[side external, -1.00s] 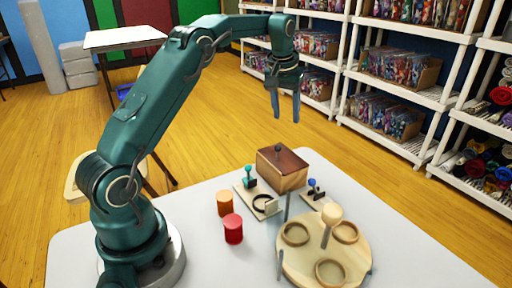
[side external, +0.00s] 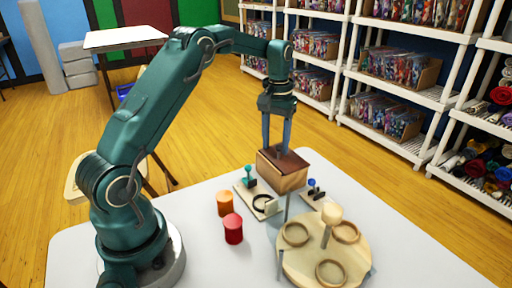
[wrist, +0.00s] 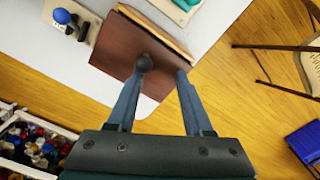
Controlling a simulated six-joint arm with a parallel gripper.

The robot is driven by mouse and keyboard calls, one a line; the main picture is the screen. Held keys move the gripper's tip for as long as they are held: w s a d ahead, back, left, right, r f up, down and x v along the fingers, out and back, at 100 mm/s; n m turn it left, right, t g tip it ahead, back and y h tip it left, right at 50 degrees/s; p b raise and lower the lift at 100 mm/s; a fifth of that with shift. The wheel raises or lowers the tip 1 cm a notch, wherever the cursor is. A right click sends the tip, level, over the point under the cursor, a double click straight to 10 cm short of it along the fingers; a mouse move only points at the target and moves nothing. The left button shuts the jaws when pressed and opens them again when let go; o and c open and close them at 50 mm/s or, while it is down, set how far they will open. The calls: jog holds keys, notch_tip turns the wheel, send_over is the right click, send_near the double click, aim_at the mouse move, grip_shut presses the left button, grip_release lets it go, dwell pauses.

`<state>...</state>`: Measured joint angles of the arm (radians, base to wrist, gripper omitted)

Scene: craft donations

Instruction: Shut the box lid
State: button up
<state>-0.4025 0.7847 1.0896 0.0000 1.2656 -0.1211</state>
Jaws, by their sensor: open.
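The wooden box (side external: 288,181) stands near the table's far edge. Its dark brown lid (side external: 297,161) lies over its top and also shows in the wrist view (wrist: 115,50), with a dark round knob (wrist: 144,62). A pale wood strip shows along one lid edge there; I cannot tell whether the lid is fully seated. My gripper (side external: 275,151) is open and points down just above the lid. In the wrist view its fingers (wrist: 160,74) are apart, with the knob close to the left fingertip. I cannot tell whether they touch.
A round wooden board (side external: 320,250) with rings and posts stands in front of the box. Small stands with a green knob (side external: 249,172) and a blue knob (side external: 312,183) flank it. Orange (side external: 224,204) and red (side external: 233,228) cylinders stand left.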

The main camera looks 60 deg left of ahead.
aim_at(275, 151)
notch_tip(275, 151, up, 7)
jog(key=s+a+r+n, duration=0.1)
jog(key=s+a+r, duration=0.25)
jog(key=s, duration=0.35)
jog(key=s+d+f, duration=0.2)
jog(key=s+f, duration=0.4)
jog(key=s, duration=0.3)
jog(key=shift+s+d, duration=0.15)
jog(key=shift+s, duration=0.15)
dwell(0.4)
jog(key=shift+m, duration=0.3)
jog(key=s+d+r+m+t, duration=0.1)
jog(key=d+r+m+t, duration=0.1)
jog(key=d, duration=0.6)
jog(key=s+d+r+m+t, duration=0.2)
jog(key=d+m+t, duration=0.1)
jog(key=d, duration=0.5)
jog(key=shift+s+m+t, duration=0.15)
jog(key=shift+m+t, duration=0.15)
jog(key=shift+m, duration=0.5)
